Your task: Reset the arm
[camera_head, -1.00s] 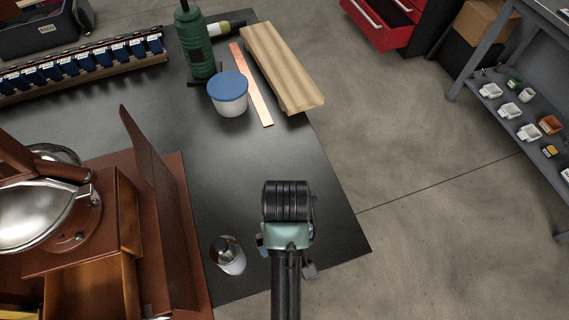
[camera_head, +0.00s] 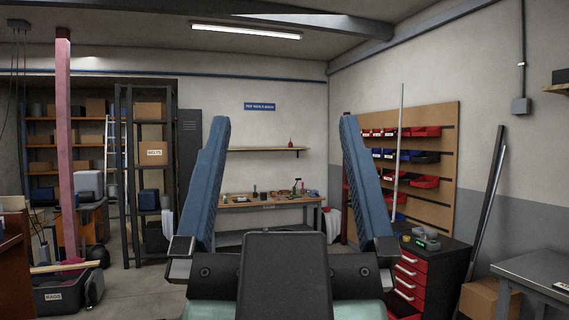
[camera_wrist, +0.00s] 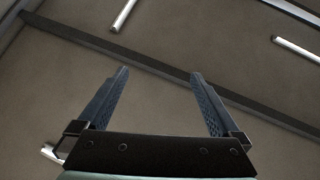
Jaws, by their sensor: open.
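My gripper (camera_head: 284,185) is large in the middle of the head view, raised close in front of the camera. Its two blue fingers point up and stand wide apart with nothing between them. In the wrist view my gripper (camera_wrist: 158,85) also shows both fingers spread and empty. Beyond them is the ceiling, with a dark beam (camera_wrist: 150,62) and white light tubes. The fingers touch nothing in either view.
A workbench (camera_head: 270,202) with small tools stands at the back wall. A red-drawered cabinet (camera_head: 410,280) and a grey table (camera_head: 540,272) are at the right. Shelving (camera_head: 130,180), a red post (camera_head: 66,150) and a rags bin (camera_head: 65,295) are at the left.

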